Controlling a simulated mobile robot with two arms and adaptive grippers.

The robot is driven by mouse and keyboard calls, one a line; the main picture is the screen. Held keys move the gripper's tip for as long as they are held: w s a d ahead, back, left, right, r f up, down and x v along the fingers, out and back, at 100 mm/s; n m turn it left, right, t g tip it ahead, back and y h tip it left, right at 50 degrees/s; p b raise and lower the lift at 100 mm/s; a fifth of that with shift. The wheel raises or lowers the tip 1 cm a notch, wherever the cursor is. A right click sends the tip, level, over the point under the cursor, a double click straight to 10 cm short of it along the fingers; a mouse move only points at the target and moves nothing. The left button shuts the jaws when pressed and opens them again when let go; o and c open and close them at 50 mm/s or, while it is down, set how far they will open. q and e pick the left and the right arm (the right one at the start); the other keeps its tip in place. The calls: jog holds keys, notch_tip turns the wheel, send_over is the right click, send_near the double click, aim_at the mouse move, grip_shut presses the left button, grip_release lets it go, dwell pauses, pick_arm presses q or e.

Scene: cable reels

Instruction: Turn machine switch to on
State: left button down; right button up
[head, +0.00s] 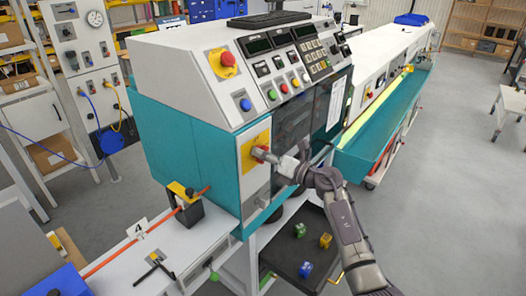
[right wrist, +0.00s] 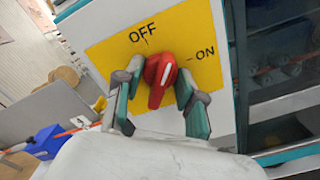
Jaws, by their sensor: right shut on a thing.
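The machine switch is a red rotary knob (right wrist: 159,82) with a white line, on a yellow plate (right wrist: 205,67) marked OFF at the top and ON at the right. In the right wrist view the white line runs nearly upright, its upper end leaning slightly right, nearer OFF than ON. My right gripper (right wrist: 160,78) is shut on the knob, one finger at each side. In the head view the yellow plate (head: 248,150) is on the teal and white machine's front, and my right gripper (head: 270,156) partly hides the red knob (head: 260,153). My left gripper is not in view.
The machine's sloped control panel (head: 290,65) with a red emergency button (head: 227,59) is above the switch. A white bench (head: 165,250) with an orange cable lies left. A black tray (head: 290,250) with small coloured blocks is below. Open floor lies right.

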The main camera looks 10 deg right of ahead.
jog(key=shift+r+m+p, duration=0.15)
jog(key=shift+m+p, duration=1.7)
jog(key=shift+m, duration=0.05)
jog(key=shift+m+p, duration=1.65)
jog(key=shift+m, duration=0.95)
jog(key=o, duration=0.8)
jog(key=shift+o, duration=0.2)
jog(key=v, duration=0.8)
